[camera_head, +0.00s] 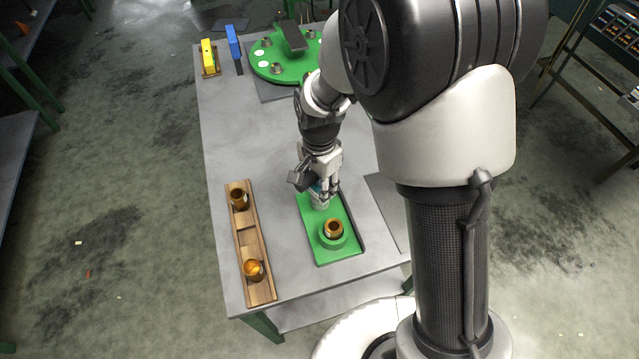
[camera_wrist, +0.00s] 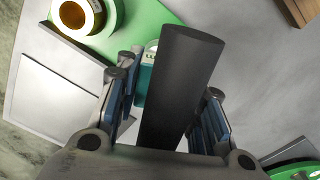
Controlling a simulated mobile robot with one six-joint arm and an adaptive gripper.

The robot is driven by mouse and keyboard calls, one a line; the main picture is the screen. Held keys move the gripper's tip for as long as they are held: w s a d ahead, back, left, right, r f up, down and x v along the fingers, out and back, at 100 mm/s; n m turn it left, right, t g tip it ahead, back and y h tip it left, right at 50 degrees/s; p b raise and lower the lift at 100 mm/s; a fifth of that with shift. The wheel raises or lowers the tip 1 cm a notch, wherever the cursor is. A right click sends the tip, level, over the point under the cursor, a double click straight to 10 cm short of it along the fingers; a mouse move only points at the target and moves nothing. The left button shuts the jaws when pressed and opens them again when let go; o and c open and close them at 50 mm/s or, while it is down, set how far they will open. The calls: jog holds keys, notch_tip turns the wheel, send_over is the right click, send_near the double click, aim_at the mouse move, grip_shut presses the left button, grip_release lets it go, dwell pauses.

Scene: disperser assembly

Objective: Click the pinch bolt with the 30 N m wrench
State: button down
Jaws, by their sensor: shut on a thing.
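My gripper (camera_head: 322,188) is low over the far end of the green plate (camera_head: 345,256). In the wrist view its blue-padded fingers (camera_wrist: 168,105) are on both sides of a thick black-handled tool (camera_wrist: 183,85), shut on it. A teal part (camera_wrist: 147,82) with a white lettered end shows just behind the handle; I cannot tell whether it belongs to the tool. The lettering is too small to read, so the 30 N m mark is not confirmed. A brass collar (camera_head: 334,226) sits in the plate's round green seat, apart from the gripper. I cannot make out the pinch bolt.
A wooden rack (camera_head: 248,237) with two brass parts lies left of the plate. At the table's far end are a yellow tool (camera_head: 208,55), a blue tool (camera_head: 232,42) and a green disc (camera_head: 262,68) carrying several fittings. The grey tabletop (camera_head: 240,125) between is clear.

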jog(key=shift+r+p, duration=1.7)
jog(key=shift+r, duration=0.7)
